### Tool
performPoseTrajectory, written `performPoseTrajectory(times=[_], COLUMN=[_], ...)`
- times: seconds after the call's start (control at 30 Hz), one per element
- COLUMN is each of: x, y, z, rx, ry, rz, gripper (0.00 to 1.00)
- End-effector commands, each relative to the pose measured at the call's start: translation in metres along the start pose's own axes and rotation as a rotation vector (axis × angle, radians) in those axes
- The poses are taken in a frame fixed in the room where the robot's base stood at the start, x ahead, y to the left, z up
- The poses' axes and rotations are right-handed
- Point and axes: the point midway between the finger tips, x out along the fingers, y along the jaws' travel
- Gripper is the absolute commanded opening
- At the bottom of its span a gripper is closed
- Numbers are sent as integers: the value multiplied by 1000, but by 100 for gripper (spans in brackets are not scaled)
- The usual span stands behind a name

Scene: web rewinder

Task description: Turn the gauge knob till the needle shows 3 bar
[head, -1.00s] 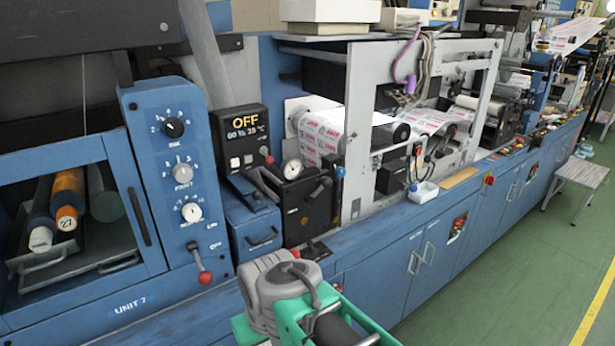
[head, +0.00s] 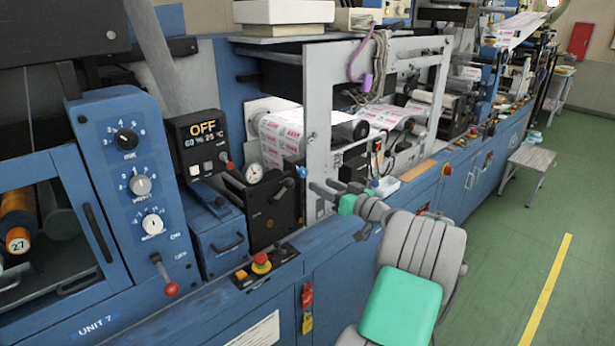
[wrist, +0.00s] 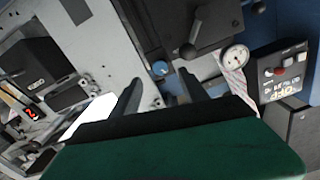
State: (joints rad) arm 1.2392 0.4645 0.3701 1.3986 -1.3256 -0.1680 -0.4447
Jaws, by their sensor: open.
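The round white gauge (head: 254,174) sits on top of the black unit in the head view, and it also shows in the wrist view (wrist: 235,55). Its needle is too small to read. A small blue knob (head: 302,172) is to its right, and it shows face-on in the wrist view (wrist: 160,68). My gripper (head: 322,189) is open and empty, just right of the black unit in the head view. In the wrist view its two fingers (wrist: 160,82) point toward the blue knob, which appears between their tips. No contact can be made out.
The black unit (head: 270,212) carries black levers. The temperature box (head: 200,140) reading OFF stands left of the gauge. A red mushroom button (head: 261,262) is on the ledge below. The grey frame plate (head: 318,120) rises close behind my gripper.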

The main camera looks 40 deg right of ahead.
Motion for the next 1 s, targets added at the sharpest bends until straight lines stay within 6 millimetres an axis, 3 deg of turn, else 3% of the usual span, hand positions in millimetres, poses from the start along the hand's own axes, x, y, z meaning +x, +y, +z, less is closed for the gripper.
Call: performPoseTrajectory(times=[0.4, 0.5, 0.77, 1.0], x=[67, 76, 78, 78], y=[-1, 0, 0, 0], z=[-8, -7, -6, -6], rx=[-21, -21, -20, -20], ry=[18, 18, 17, 17], rz=[2, 3, 4, 4], gripper=[52, 52, 52, 32])
